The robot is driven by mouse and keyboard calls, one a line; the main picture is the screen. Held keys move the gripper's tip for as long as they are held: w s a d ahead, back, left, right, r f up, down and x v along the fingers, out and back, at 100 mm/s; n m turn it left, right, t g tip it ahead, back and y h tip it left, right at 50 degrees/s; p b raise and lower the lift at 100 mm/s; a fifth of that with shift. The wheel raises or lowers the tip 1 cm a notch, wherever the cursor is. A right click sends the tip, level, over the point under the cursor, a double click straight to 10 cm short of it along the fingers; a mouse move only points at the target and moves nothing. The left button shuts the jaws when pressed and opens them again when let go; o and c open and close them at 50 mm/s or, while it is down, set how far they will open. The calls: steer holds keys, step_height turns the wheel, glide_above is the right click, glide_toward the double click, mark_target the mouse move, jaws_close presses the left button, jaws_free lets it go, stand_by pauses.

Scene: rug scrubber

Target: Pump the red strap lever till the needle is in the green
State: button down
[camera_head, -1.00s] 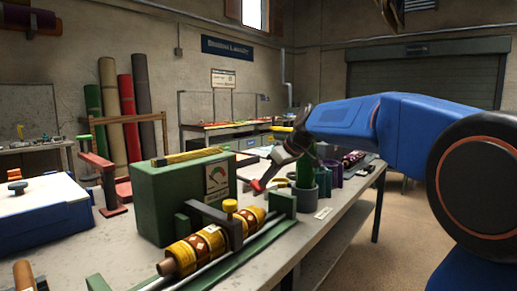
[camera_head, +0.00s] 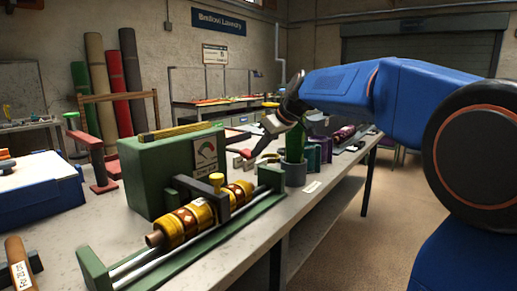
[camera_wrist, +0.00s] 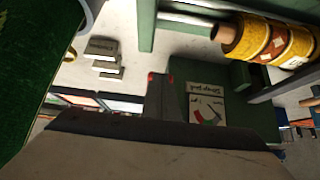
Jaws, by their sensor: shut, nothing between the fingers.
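The green strap jack box (camera_head: 150,180) stands on the bench in the head view. Its white gauge plate (camera_head: 206,151) has a coloured arc, but I cannot read the needle. The strap jack label (camera_wrist: 203,88) and gauge (camera_wrist: 207,112) also show in the wrist view. My gripper (camera_head: 245,156) is shut and empty, right of the box, above the bench and apart from it; its dark, red-tipped fingers show in the wrist view (camera_wrist: 160,77). I cannot surely pick out the red strap lever.
A yellow patterned roll (camera_head: 195,218) lies in a green frame before the box. A blue case (camera_head: 40,200) is at left. The bench's front right is mostly clear.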

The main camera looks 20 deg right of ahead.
steer(key=v, duration=1.1)
steer(key=shift+s, duration=0.2)
steer(key=shift+d, duration=0.15)
steer(key=s+d+f+m+g+h, duration=0.1)
steer(key=s+f+m+h, duration=0.3)
steer(key=s+f, duration=2.8)
steer(key=s+m, duration=0.1)
steer(key=m, duration=0.2)
steer(key=shift+s+f+g+h, duration=0.25)
steer(key=shift+g+h, duration=0.05)
steer(key=shift+h, duration=0.1)
